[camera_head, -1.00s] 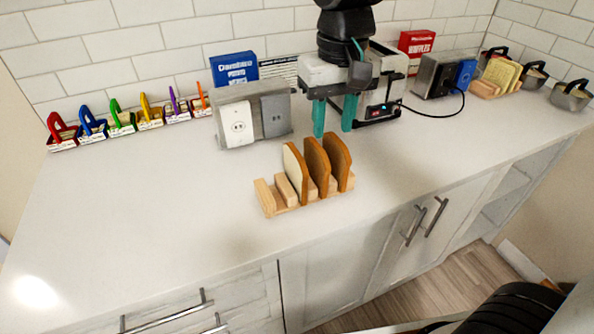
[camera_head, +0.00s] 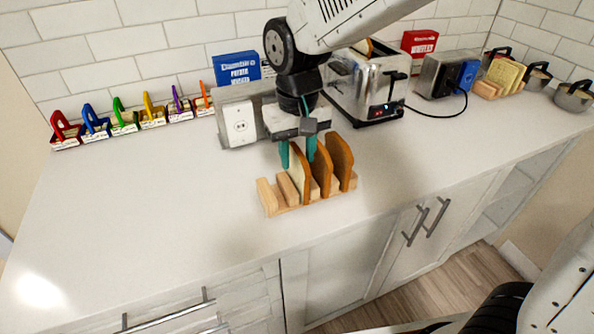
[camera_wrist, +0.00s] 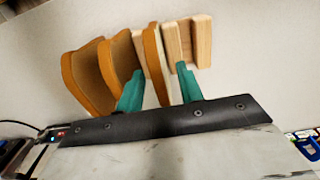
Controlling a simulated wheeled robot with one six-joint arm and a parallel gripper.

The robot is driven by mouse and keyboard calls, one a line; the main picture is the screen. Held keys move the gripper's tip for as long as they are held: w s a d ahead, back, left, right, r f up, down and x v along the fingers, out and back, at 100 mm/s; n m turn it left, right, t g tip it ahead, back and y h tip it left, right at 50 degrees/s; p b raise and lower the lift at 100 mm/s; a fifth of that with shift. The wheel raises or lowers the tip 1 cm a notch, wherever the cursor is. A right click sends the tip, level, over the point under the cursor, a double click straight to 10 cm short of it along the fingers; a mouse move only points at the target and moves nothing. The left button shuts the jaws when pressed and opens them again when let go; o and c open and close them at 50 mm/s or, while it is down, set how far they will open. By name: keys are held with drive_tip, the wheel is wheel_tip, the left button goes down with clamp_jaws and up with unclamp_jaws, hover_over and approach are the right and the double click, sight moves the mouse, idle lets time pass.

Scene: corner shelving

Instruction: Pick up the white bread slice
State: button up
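The white bread slice (camera_head: 297,176), pale-faced with a brown crust, stands upright in a wooden rack (camera_head: 268,197) on the counter. It is the leftmost of three slices in the head view; two browner slices (camera_head: 320,167) stand to its right. My gripper (camera_head: 298,152), with teal fingers, is open over the rack. In the wrist view my gripper (camera_wrist: 158,88) has one finger on each side of the white bread slice (camera_wrist: 154,62), with gaps visible. The left finger there lies between it and the neighbouring brown slice. The slice's lower part is hidden by the rack.
A chrome toaster (camera_head: 372,88) with a brown edge showing at its top stands behind the rack. A grey socket box (camera_head: 238,122) is behind left, with coloured clip-like items (camera_head: 95,122) beyond. The counter's left and front are clear.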

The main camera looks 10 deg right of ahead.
drive_tip(key=shift+c, duration=0.4)
clamp_jaws()
drive_tip(key=shift+r, duration=0.1)
